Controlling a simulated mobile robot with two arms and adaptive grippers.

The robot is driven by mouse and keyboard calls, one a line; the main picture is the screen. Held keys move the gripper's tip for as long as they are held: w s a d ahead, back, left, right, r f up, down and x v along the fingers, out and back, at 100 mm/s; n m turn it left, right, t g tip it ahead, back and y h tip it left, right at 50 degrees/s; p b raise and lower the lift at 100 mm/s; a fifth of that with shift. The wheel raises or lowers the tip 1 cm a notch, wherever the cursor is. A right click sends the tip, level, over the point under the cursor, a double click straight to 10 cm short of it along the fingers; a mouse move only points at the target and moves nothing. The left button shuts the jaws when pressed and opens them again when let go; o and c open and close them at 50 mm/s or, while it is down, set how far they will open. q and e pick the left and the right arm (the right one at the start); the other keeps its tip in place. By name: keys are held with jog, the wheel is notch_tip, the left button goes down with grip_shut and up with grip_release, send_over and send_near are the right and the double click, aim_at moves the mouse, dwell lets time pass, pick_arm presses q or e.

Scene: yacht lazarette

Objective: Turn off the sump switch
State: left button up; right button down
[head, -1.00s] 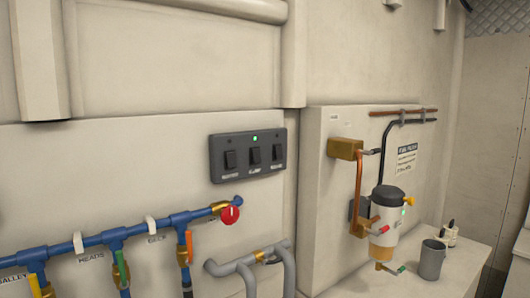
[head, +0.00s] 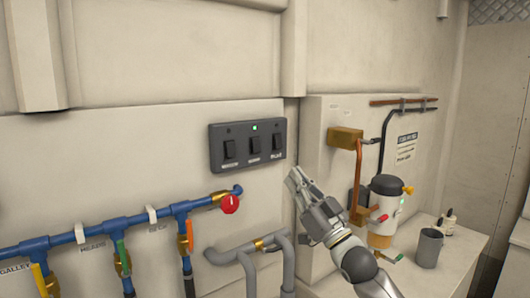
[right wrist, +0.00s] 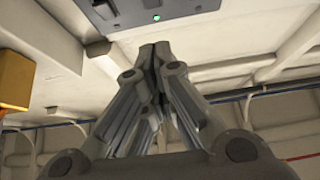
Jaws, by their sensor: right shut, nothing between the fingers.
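A dark switch panel (head: 215,165) is fixed to the pale wall in the head view, with three black rocker switches in a row: left (head: 230,149), middle (head: 254,146) and right (head: 277,146). A small green light (head: 254,128) glows above the middle switch. The labels below are too blurred to tell which is the sump switch. My right gripper (head: 293,177) is shut and empty, just below and right of the panel, apart from it. The right wrist view shows its closed fingertips (right wrist: 162,52) below part of the panel (right wrist: 108,14) and its green light. My left gripper is not in view.
Blue pipes (head: 110,222) with coloured valve handles and a red knob (head: 230,203) run below the panel. Grey pipes (head: 235,253) are near my right arm. A filter unit (head: 383,205), brass box (head: 345,138) and grey cup (head: 428,248) stand to the right.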

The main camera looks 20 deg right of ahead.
jog(key=p, duration=0.7)
send_near(256, 145)
notch_tip(256, 145, up, 5)
jog(key=w, duration=0.2)
jog(key=shift+w+a+f, duration=0.2)
jog(key=shift+w+a, duration=0.55)
jog(key=shift+w, duration=0.2)
